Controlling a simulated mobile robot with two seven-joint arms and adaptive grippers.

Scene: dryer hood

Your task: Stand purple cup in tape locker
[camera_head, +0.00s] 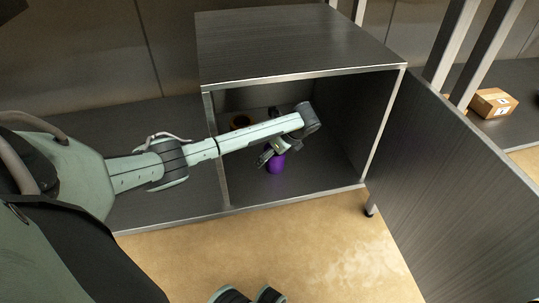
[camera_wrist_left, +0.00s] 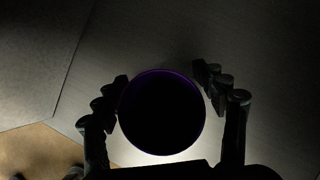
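The tape locker (camera_head: 295,68) is a dark grey cabinet with metal edging, open at the front. The purple cup (camera_head: 277,164) is inside it on the floor side, partly covered by my left gripper (camera_head: 268,154). In the left wrist view the cup (camera_wrist_left: 162,112) shows as a dark round mouth with a purple rim, between the two fingers of my left gripper (camera_wrist_left: 162,80). The left finger is at or very near the rim; a narrow gap shows at the right finger. Whether the cup's base touches the locker floor is hidden.
A brown ring (camera_head: 240,122), perhaps a tape roll, lies behind my arm in the locker, with small dark items beside it. The locker door (camera_head: 455,180) stands open at right. A cardboard box (camera_head: 493,103) sits on a shelf beyond. The locker floor right of the cup is clear.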

